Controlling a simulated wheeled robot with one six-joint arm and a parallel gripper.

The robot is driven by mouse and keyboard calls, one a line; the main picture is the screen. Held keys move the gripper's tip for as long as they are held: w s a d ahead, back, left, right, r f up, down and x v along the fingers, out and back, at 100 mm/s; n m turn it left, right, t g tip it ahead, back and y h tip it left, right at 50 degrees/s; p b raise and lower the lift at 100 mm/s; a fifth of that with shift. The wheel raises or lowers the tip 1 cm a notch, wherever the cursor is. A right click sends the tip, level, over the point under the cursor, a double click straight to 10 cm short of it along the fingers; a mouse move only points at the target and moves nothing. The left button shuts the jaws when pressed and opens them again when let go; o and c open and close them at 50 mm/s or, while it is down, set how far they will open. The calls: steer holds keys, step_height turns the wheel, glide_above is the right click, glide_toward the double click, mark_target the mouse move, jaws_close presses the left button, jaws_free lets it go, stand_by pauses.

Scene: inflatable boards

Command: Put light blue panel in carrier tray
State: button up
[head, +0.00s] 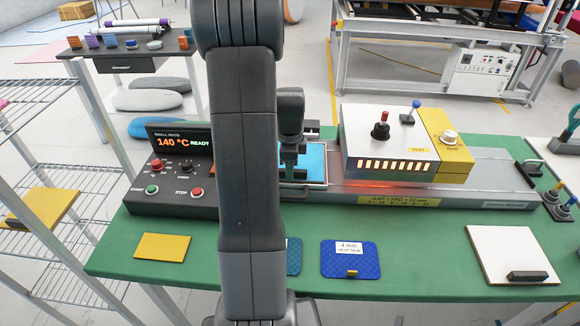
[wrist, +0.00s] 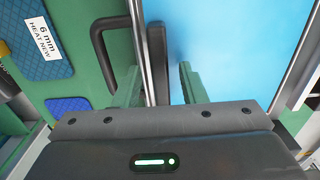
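The light blue panel (head: 316,160) lies flat inside the rim of the carrier tray (head: 303,186), on the left part of the grey track. My arm hides part of both. In the wrist view the panel (wrist: 237,50) fills the right side, with a dark grip bar (wrist: 184,78) near its edge. The tray's metal edge (wrist: 155,50) runs beside it, with a black handle (wrist: 104,45) outside. My gripper (head: 288,166) is low over the panel's left part. In the wrist view its green fingers (wrist: 160,80) stand apart, the right one close to the grip bar.
A control box (head: 175,170) reading 140 °C READY stands left of the tray. A white and yellow heater housing (head: 390,145) stands over the track at right. Blue pads (head: 348,260), a yellow plate (head: 162,246) and a white board (head: 510,255) lie along the green table's front.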

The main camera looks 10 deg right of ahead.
step_height(320, 180, up, 12)
stand_by(0.6)
steer(key=shift+r, duration=0.1)
step_height(320, 180, down, 12)
steer(key=shift+f, duration=0.1)
steer(key=shift+w+r, duration=0.15)
steer(key=shift+r, duration=1.8)
